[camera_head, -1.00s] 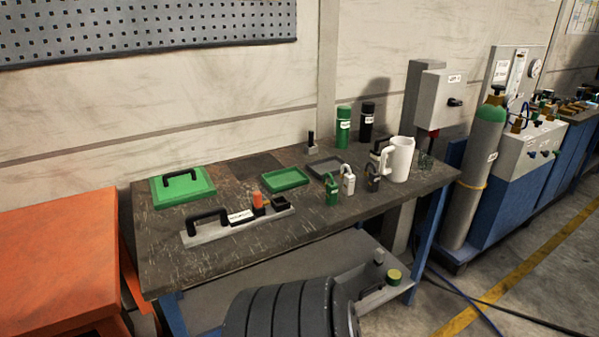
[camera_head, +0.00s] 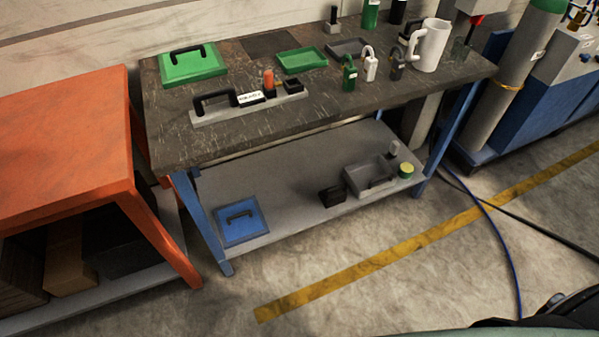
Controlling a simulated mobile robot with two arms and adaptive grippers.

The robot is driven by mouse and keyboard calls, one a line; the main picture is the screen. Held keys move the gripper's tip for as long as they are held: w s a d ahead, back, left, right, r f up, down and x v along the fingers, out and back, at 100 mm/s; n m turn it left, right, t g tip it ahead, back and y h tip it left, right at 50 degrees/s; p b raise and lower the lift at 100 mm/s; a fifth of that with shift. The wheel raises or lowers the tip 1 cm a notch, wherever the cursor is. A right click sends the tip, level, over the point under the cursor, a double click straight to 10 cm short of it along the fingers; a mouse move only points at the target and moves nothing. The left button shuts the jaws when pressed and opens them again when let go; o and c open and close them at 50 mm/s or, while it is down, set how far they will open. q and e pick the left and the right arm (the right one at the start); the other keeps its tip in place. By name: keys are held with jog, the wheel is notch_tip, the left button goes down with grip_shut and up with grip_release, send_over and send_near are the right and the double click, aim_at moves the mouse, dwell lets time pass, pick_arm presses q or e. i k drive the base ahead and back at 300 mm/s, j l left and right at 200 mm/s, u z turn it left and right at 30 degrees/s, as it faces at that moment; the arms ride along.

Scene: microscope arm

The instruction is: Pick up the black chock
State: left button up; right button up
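A small black block (camera_head: 332,197), which looks like the black chock, sits on the lower grey shelf of the workbench, just left of a grey tray. Another small black piece (camera_head: 293,85) sits on the right end of a grey bar with a black handle, on the bench top. I cannot tell for certain from shape alone which is the chock. Neither of my grippers is in view.
The workbench (camera_head: 215,140) holds a green lid, green and dark trays, padlocks and a white jug (camera_head: 430,46). The lower shelf (camera_head: 285,178) also has a blue lid (camera_head: 241,221) and grey tray (camera_head: 368,177). An orange table (camera_head: 60,130) stands left.

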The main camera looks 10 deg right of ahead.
aim_at(338, 193)
jog(key=z, duration=0.75)
